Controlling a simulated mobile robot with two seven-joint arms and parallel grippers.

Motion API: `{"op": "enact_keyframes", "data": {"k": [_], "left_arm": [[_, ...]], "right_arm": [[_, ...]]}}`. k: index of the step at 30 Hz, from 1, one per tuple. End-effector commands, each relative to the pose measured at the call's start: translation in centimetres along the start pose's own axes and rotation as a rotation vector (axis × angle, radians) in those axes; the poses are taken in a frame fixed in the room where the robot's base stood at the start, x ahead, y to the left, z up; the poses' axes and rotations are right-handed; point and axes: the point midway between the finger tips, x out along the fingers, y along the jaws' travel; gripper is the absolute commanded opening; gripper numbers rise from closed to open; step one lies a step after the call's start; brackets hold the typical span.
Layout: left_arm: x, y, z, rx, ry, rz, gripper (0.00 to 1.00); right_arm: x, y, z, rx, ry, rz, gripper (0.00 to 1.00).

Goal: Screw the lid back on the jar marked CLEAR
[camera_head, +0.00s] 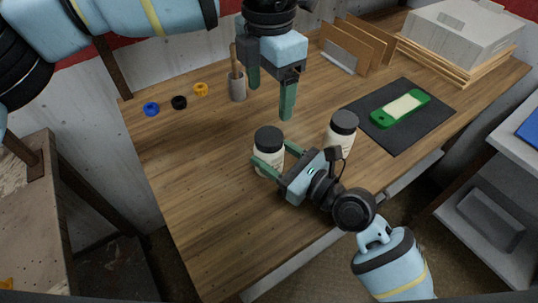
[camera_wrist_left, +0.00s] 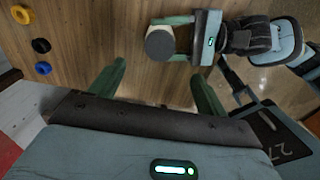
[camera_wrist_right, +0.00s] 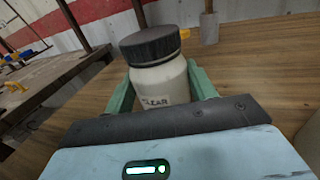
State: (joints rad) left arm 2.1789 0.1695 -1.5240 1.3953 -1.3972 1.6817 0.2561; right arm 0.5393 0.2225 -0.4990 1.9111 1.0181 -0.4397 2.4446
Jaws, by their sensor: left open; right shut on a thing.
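The jar marked CLEAR (camera_wrist_right: 165,85) is pale with a dark lid (camera_wrist_right: 150,45) resting on its mouth. I cannot tell how tightly the lid sits. My right gripper (camera_wrist_right: 162,90) is shut around the jar's body. In the head view the jar (camera_head: 266,166) stands on the table with its lid (camera_head: 268,138) on top. The left wrist view shows this lid (camera_wrist_left: 160,45) from above. My left gripper (camera_head: 270,88) is open and empty, above the table and behind the jar. A second pale jar with a dark lid (camera_head: 343,123) stands to the right.
Blue (camera_head: 151,109), black (camera_head: 179,102) and yellow (camera_head: 200,89) rings lie at the back left. A grey cup (camera_head: 238,88) holds a stick. A dark mat (camera_head: 405,140) bears a green device (camera_head: 400,109). A rack with brown boards (camera_head: 358,48) stands at the back.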

Motion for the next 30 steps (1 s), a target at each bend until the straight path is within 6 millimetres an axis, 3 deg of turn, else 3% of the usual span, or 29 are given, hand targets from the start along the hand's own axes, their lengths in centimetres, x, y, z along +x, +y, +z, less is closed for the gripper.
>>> {"op": "enact_keyframes", "data": {"k": [6,16,17,22,30], "left_arm": [[-2.0,0.0,0.0,0.001,0.000,0.001,0.76],[-2.2,0.0,0.0,0.001,0.000,0.000,0.76],[-2.2,0.0,0.0,0.001,0.000,0.000,0.76],[-2.2,0.0,0.0,0.000,0.000,0.000,0.76],[-2.2,0.0,0.0,0.001,0.000,0.000,0.76]], "right_arm": [[0.0,0.0,-0.1,0.001,0.001,0.001,0.00],[0.0,0.0,-0.1,0.001,0.001,0.001,0.00],[0.0,0.0,-0.1,0.001,0.001,0.001,0.58],[0.0,0.0,-0.1,0.001,0.001,0.001,0.80],[0.0,0.0,0.0,0.001,0.001,0.000,0.81]]}}
